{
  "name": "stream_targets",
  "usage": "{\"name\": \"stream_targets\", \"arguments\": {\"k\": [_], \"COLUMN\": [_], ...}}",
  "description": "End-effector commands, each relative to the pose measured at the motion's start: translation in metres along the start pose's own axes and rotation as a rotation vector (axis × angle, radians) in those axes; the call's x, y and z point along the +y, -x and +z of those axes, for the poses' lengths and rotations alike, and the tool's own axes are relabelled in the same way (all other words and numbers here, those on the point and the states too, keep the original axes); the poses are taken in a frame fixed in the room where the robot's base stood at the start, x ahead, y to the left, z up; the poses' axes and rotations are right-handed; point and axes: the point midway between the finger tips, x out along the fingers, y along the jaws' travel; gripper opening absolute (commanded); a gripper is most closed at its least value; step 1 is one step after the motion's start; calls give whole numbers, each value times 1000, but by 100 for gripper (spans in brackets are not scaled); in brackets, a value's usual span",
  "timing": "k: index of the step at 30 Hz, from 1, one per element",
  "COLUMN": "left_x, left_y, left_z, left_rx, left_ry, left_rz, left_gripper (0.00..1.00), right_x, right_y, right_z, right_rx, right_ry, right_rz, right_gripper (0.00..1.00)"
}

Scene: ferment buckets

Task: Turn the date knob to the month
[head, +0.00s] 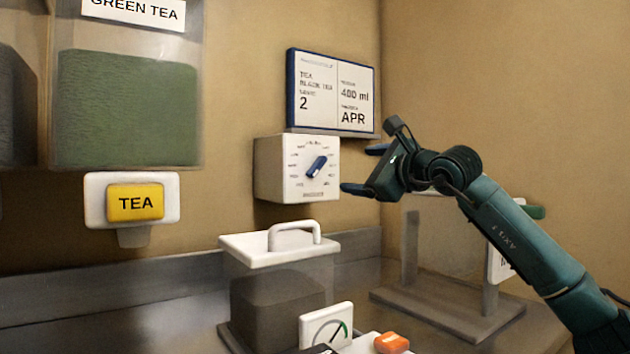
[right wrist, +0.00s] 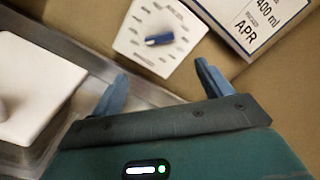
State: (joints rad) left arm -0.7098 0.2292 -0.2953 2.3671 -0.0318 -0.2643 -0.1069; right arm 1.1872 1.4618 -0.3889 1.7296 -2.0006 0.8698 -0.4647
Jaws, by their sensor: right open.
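The date knob (head: 316,167) is a dark blue bar handle on the white face of a box-shaped dial (head: 280,170) on the wall. Small labels ring it, too small to read. In the head view the knob slants up to the right. It also shows in the right wrist view (right wrist: 160,40), ahead of the fingers. A blue-framed card (head: 333,92) above the dial reads "APR". My right gripper (head: 364,170) is open and empty, to the right of the dial and apart from the knob. My left gripper is not in view.
A lidded clear container (head: 280,247) with a white handle stands below the dial. A gauge (head: 326,328) and an orange button (head: 391,343) are at the front. A grey stand (head: 450,312) is below my right arm. A yellow TEA button (head: 136,203) is on the left.

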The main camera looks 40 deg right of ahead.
Motion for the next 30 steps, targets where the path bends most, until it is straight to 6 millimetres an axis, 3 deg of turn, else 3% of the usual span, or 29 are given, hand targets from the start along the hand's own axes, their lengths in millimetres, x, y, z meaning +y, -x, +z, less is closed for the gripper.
{"name": "stream_targets", "arguments": {"k": [18,24,30], "left_x": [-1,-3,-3], "left_y": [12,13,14], "left_z": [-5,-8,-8], "left_rx": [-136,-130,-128], "left_ry": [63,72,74], "left_rz": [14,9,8], "left_gripper": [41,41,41], "right_x": [-1,0,0], "right_y": [-111,-126,-129], "right_z": [3,2,2], "right_rx": [-2,-1,-1], "right_ry": [-4,-1,1], "right_rz": [3,2,2], "right_gripper": [78,78,78]}}
